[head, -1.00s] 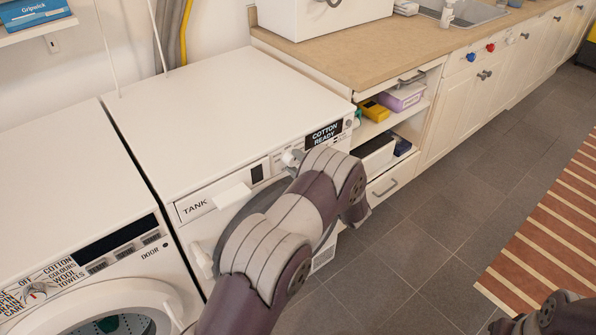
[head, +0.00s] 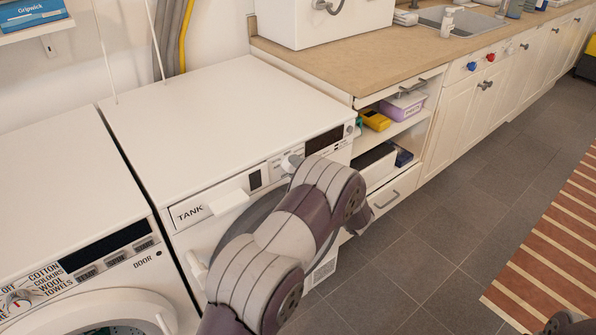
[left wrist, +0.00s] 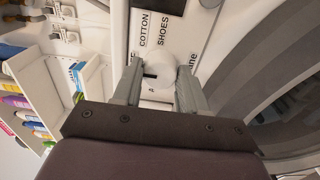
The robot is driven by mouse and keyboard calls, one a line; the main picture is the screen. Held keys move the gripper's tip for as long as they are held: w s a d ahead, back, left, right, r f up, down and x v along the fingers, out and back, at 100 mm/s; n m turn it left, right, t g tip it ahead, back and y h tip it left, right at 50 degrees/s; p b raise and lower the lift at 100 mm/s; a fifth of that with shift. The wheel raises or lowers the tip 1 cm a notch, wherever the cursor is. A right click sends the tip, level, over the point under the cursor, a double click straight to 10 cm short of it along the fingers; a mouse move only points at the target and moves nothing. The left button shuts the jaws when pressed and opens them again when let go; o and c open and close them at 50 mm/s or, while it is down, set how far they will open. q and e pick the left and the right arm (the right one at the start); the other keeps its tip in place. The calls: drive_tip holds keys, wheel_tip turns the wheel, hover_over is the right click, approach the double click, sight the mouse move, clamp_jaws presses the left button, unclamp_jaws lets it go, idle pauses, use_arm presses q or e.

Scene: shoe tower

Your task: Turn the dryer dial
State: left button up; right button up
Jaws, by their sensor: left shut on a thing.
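The white dryer (head: 235,120) stands in the middle of the head view, with a TANK drawer and a dark, blank display (head: 325,139) on its front panel. Its round white dial (head: 291,162) shows just beside my left arm. In the left wrist view the dial (left wrist: 158,68) sits between the two fingers of my left gripper (left wrist: 160,78), which is shut on it. A dark mark shows on the dial's left side. The labels COTTON and SHOES are printed beside it. My left forearm hides the gripper and part of the panel in the head view.
A washer (head: 62,200) with its own dial and display stands left of the dryer. A beige counter (head: 355,65) with open shelves adjoins it on the right. The grey tiled floor (head: 440,225) is clear, with a striped mat (head: 560,235) at right.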

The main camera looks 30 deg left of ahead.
use_arm(q)
drive_tip(key=o, duration=1.1)
drive_tip(key=shift+c, duration=0.2)
drive_tip(key=v, duration=1.2)
drive_tip(key=shift+d+p, duration=0.3)
drive_tip(key=shift+d, duration=0.05)
drive_tip(key=shift+s, duration=0.1)
